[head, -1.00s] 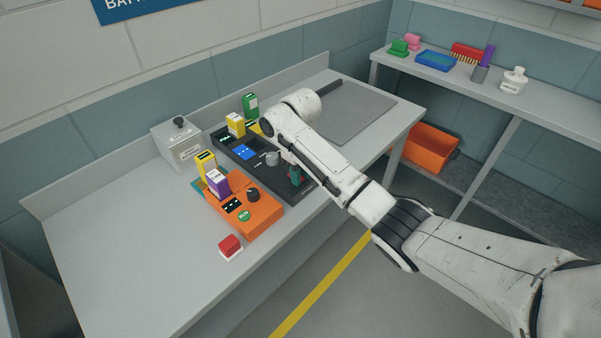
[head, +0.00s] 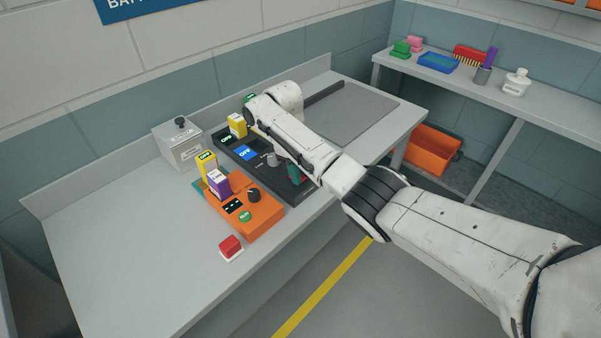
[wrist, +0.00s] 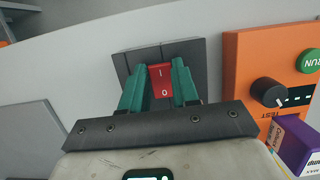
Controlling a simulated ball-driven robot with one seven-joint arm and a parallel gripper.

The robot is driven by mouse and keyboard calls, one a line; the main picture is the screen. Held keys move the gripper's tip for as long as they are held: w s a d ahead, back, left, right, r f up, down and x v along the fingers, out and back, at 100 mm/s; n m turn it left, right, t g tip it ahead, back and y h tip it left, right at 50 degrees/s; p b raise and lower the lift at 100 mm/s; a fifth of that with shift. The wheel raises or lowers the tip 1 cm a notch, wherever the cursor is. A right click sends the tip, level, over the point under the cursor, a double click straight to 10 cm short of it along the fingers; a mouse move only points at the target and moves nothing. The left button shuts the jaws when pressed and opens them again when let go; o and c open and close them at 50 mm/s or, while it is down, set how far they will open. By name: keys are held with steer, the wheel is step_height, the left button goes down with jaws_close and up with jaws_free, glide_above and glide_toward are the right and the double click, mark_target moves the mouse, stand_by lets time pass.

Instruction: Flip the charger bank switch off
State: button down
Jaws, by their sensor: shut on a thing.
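The dark charger bank (head: 225,153) lies on the bench, with a blue display reading OFF (head: 245,153) and a grey knob (head: 272,159). Its red rocker switch (wrist: 161,80), marked I and 0, is on the bank's dark end (wrist: 200,52) in the wrist view. My gripper (wrist: 159,67) has teal fingers, one on each side of the red switch, shut on it. In the head view, the gripper (head: 295,174) is at the bank's right front end, and the switch is hidden there.
An orange tester (head: 262,214) with a black knob and green RUN button stands just left of the bank, holding yellow and purple packs. A red button (head: 230,245) and grey box (head: 180,145) stand nearby. The bench's left part is clear.

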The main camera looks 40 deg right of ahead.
steer(key=c, duration=0.8)
jaws_free()
steer(key=shift+c, duration=0.2)
steer(key=p+v, duration=0.4)
steer(key=v, duration=0.7)
steer(key=shift+f, duration=0.1)
